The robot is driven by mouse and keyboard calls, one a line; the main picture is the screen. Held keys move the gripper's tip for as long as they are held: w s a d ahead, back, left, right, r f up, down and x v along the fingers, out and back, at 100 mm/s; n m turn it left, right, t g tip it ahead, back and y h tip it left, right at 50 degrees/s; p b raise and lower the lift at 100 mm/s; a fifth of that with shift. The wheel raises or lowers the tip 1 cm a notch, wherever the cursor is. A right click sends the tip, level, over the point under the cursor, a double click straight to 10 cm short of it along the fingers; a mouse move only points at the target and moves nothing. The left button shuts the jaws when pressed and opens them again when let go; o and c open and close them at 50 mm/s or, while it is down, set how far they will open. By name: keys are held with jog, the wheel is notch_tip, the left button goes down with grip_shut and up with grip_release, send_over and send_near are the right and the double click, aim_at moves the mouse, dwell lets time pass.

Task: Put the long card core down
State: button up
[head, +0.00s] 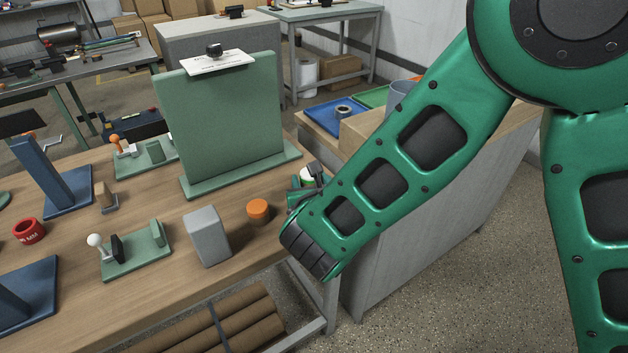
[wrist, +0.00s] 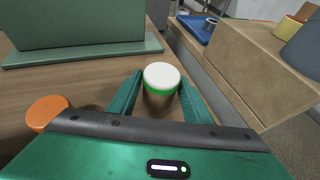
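The long card core (wrist: 161,82) stands upright between the fingers of my gripper (wrist: 161,85). Its end towards the wrist camera is white with a green band, and a brown body shows below. The fingers lie close against both sides of it. In the head view my gripper (head: 306,190) is partly hidden behind my own arm, and the core's white and green end (head: 308,175) just shows. It is over the right end of the wooden table (head: 180,285). The core's lower end is hidden, so I cannot tell whether it touches the table.
An orange round piece (head: 258,209) and a grey block (head: 207,236) stand left of my gripper. A green upright panel (head: 222,115) stands behind them. A cardboard box (wrist: 250,60) and a blue tray (head: 328,117) are on the surface to the right.

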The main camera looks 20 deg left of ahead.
jog(key=shift+o, duration=0.5)
jog(key=shift+s+r, duration=0.1)
jog(key=shift+r, duration=0.1)
jog(key=v, duration=1.1)
jog(key=shift+s+d, duration=0.3)
jog(key=shift+r, duration=0.1)
